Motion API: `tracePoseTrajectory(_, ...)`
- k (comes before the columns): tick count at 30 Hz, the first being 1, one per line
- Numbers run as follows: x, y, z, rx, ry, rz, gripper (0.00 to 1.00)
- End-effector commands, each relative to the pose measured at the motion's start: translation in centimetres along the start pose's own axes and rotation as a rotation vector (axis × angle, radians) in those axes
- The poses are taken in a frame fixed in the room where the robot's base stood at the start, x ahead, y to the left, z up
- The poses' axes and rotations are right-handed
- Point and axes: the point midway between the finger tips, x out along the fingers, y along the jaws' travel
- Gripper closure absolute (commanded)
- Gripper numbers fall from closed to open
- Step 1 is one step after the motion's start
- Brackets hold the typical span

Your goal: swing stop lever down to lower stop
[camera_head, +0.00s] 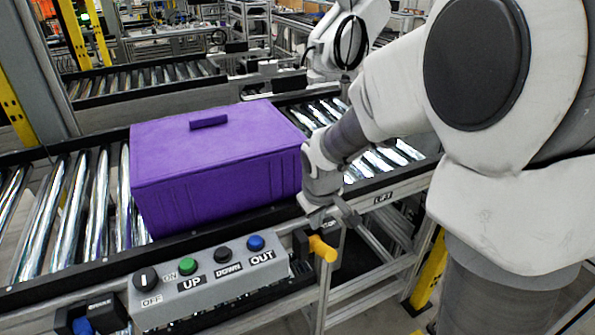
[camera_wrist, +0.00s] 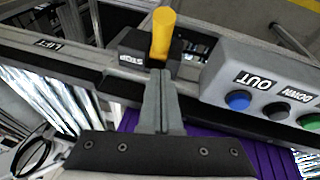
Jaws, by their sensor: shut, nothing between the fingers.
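The stop lever has a yellow handle (camera_head: 322,248) on a black mount at the front rail of the conveyor, right of the button box. In the head view the handle sticks out to the right and slightly down. In the wrist view the yellow handle (camera_wrist: 163,33) stands just beyond my fingertips, beside a STOP label (camera_wrist: 131,59). My gripper (camera_head: 314,221) is shut and empty, pointing down just above and behind the lever. In the wrist view my gripper (camera_wrist: 161,74) ends close to the handle's base; I cannot tell whether it touches. The lower stop is not distinguishable.
A grey button box (camera_head: 210,278) with several buttons sits left of the lever. A purple crate (camera_head: 215,165) stands on the rollers behind. A LIFT label (camera_head: 383,198) marks the rail to the right. Frame legs stand below; the space in front of the lever looks open.

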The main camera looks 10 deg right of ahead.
Motion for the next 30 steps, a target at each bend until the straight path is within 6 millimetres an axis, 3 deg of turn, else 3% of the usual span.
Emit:
tracePoseTrajectory(3,2.6,-0.1,0.2,-0.001,-0.002,-0.001,1.00)
tracePoseTrajectory(9,4.2,0.0,2.2,-0.001,0.000,0.000,1.00)
tracePoseTrajectory(30,4.8,0.1,2.6,0.000,0.007,0.001,1.00)
